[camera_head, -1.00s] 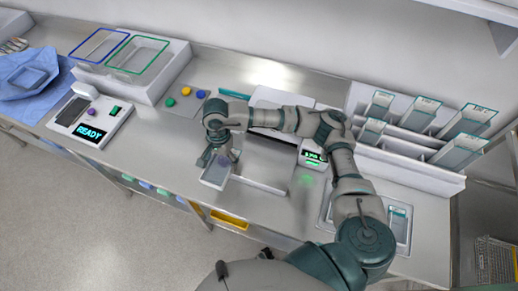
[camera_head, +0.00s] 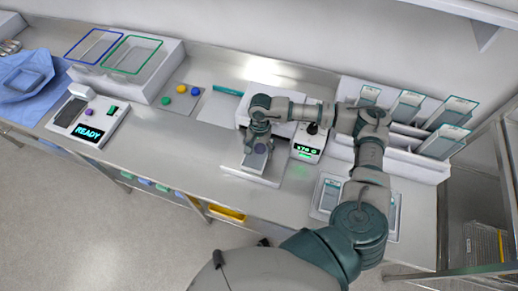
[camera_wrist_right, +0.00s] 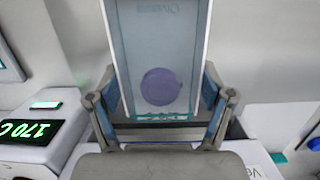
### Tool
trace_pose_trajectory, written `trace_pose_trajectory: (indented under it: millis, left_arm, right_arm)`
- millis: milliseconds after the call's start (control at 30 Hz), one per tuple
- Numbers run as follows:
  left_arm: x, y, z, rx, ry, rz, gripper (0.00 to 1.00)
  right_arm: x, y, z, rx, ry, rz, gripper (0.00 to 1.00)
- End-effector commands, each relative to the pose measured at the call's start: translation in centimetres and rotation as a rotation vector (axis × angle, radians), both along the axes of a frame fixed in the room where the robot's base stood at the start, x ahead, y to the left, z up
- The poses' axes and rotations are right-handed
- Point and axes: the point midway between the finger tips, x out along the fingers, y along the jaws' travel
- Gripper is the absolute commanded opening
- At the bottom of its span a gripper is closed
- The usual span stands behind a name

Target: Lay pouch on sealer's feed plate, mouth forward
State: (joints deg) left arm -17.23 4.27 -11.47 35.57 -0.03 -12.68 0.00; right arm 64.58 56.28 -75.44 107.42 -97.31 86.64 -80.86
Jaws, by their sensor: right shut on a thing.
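A clear pouch (camera_wrist_right: 160,60) with a purple disc (camera_wrist_right: 160,87) inside is held between the two fingers of my right gripper (camera_wrist_right: 160,128), which is shut on it. In the head view, my right gripper (camera_head: 257,146) is in front of the sealer, with the pouch (camera_head: 256,162) over the feed plate (camera_head: 240,175). I cannot tell whether the pouch touches the plate. The sealer's body (camera_head: 277,130) is partly hidden by my arm. Its display box (camera_head: 308,146) shows green digits, reading 170 C in the wrist view (camera_wrist_right: 30,130). My left gripper is not in view.
A white device with a READY display (camera_head: 88,132), blue and green framed bins (camera_head: 130,55), and a mat with coloured discs (camera_head: 180,95) stand to the left. A rack of pouches (camera_head: 420,110) and a tray (camera_head: 330,195) lie to the right. The front bench left of the plate is clear.

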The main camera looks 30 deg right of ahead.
Motion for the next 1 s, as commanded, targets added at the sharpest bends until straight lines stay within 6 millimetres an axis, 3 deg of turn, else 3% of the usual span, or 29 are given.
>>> trace_pose_trajectory:
  millis: [367,400,467,500,833,1000]
  left_arm:
    - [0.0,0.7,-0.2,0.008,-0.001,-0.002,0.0]
    - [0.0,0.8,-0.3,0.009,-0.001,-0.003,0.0]
    - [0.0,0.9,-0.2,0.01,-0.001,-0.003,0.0]
    - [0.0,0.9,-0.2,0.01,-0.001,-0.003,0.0]
    - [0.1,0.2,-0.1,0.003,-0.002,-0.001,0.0]
    - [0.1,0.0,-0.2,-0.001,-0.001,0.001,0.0]
  right_arm:
    - [0.0,-0.2,-1.0,0.005,-0.001,0.0,0.48]
    - [0.0,-0.3,-1.0,0.004,0.0,0.001,0.82]
    - [0.0,-0.3,-0.9,0.005,-0.001,0.0,0.97]
    - [0.0,-0.3,-0.9,0.005,-0.001,0.0,1.0]
    - [0.0,-0.2,-0.7,0.004,-0.001,0.001,1.0]
    - [0.3,-0.1,1.0,0.002,-0.005,-0.001,1.0]
